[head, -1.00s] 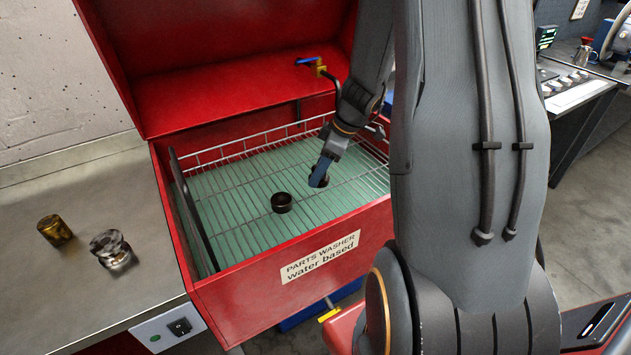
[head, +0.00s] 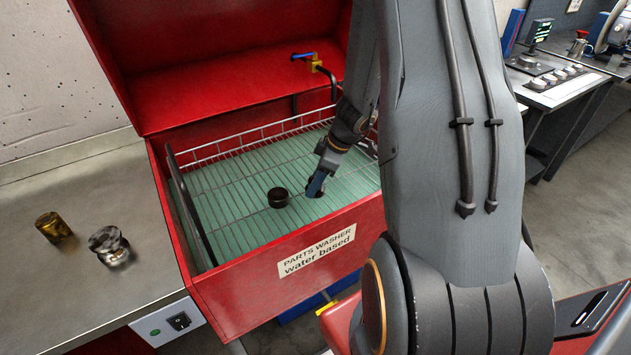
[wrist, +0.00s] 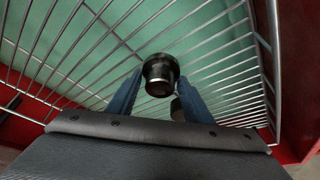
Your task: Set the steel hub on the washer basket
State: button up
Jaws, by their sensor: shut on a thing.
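My gripper (wrist: 161,77) is shut on a dark, shiny flanged round part, the steel hub (wrist: 160,70), which sits between the blue fingertips in the wrist view. In the head view my gripper (head: 316,187) is low over the right part of the washer basket, and a finger hides most of the hub. The washer basket (head: 240,222) is a wire grid over a green floor inside a red parts washer. I cannot tell whether the hub touches the wires.
A black round part (head: 278,198) stands on the basket, left of my gripper. A brass part (head: 54,227) and a shiny metal part (head: 108,244) stand on the steel counter (head: 75,290) at left. The basket's left and back areas are clear.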

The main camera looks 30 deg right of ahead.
jog(key=o, duration=1.3)
jog(key=shift+r, duration=0.1)
jog(key=shift+d+r, duration=0.15)
jog(key=shift+r, duration=0.15)
jog(key=b+v, duration=0.2)
jog(key=v, duration=0.9)
jog(key=s+a+m+h, duration=0.1)
jog(key=s+a+m, duration=0.2)
jog(key=a, duration=0.3)
jog(key=s+a+r+m+g+h, duration=0.1)
jog(key=s+a+m, duration=0.2)
jog(key=s+a, duration=0.2)
jog(key=s+a+m+g+h, duration=0.1)
jog(key=s+a+m, duration=0.2)
jog(key=a, duration=0.4)
jog(key=shift+s+a+r, duration=0.1)
jog(key=shift+s, duration=0.3)
jog(key=shift+s+a+r, duration=0.1)
jog(key=shift+s, duration=0.3)
